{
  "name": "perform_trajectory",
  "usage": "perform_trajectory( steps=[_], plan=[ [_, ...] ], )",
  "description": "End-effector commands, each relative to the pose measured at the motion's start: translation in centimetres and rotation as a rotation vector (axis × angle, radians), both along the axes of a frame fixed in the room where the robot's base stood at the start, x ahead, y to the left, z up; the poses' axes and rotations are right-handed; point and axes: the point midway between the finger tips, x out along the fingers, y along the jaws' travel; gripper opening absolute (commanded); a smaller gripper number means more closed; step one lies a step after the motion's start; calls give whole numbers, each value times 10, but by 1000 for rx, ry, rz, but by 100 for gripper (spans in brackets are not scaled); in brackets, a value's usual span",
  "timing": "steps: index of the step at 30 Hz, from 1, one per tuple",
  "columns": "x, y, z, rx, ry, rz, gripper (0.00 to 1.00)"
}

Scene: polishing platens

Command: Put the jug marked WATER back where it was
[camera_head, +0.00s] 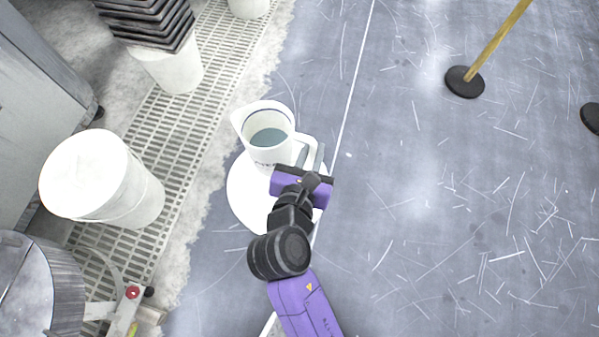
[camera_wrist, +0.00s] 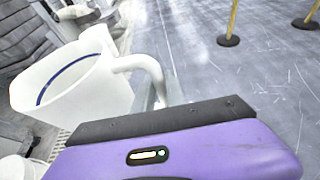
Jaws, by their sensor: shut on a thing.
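A white jug (camera_head: 262,151) with a dark blue line near its rim and bluish liquid inside is in the middle of the head view, upright. Lettering on its front is partly hidden by my gripper and cannot be fully read. My gripper (camera_head: 312,165) is shut on the jug's handle at its right side. In the wrist view the jug (camera_wrist: 75,85) fills the left, with its handle (camera_wrist: 148,70) running down behind the purple gripper body. A round white surface (camera_head: 243,190) shows below the jug; I cannot tell whether the jug touches it.
A white lidded bucket (camera_head: 100,180) stands at left on a floor grating (camera_head: 185,125). Stacked dark trays (camera_head: 150,20) sit on another bucket (camera_head: 172,70) behind. Barrier posts with black bases (camera_head: 464,82) stand at upper right.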

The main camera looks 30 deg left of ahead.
Motion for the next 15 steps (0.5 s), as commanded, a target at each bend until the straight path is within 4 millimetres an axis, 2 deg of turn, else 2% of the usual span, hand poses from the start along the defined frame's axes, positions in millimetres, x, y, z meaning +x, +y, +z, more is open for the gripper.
perform_trajectory(
  steps=[1,3,9,15],
  plan=[
    [0,0,-18,0,-1,0,0],
    [0,0,-34,0,-1,1,0],
    [0,0,-80,2,-1,1,0],
    [1,0,-115,3,-1,0,0]
  ],
)
